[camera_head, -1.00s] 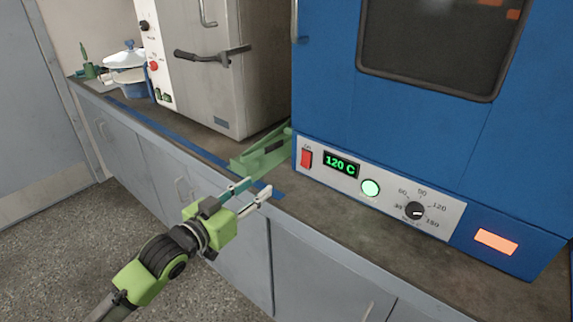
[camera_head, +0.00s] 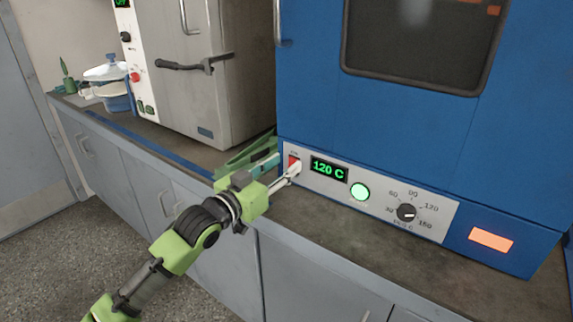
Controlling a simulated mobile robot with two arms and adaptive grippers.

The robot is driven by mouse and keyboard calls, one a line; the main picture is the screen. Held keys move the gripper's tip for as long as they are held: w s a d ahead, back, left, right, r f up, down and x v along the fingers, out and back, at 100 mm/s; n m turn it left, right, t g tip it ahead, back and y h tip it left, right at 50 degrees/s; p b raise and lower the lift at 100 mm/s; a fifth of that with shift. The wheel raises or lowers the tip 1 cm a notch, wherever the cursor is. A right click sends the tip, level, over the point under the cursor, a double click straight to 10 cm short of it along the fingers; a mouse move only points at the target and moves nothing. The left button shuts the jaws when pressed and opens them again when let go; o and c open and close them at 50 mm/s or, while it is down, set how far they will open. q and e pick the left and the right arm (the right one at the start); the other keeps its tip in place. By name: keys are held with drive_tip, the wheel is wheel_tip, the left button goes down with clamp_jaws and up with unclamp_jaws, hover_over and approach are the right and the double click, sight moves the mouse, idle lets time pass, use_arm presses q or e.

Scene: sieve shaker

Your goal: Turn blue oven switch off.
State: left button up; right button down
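The blue oven (camera_head: 310,100) stands on the counter at the right. Its front panel carries a red switch (camera_head: 292,160) at the left end, a lit display (camera_head: 328,169) reading 120 C, a lit green round light (camera_head: 359,191) and a black dial (camera_head: 406,212). My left gripper (camera_head: 285,167) is at the switch. Its white finger tip covers the lower part of the switch; I cannot tell whether it touches. The other, teal finger is to the left, apart from the white one, with nothing visible between them. My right gripper is not in view.
A grey oven (camera_head: 215,100) with a dark handle stands to the left on the counter (camera_head: 400,270). A green object (camera_head: 235,160) lies between the ovens, partly hidden by my gripper. A white and blue pot (camera_head: 112,92) is at the far left. The counter before the blue oven is clear.

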use_arm(q)
drive_tip(key=shift+x, duration=0.95)
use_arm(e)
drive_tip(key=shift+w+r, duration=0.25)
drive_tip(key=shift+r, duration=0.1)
use_arm(q)
clamp_jaws()
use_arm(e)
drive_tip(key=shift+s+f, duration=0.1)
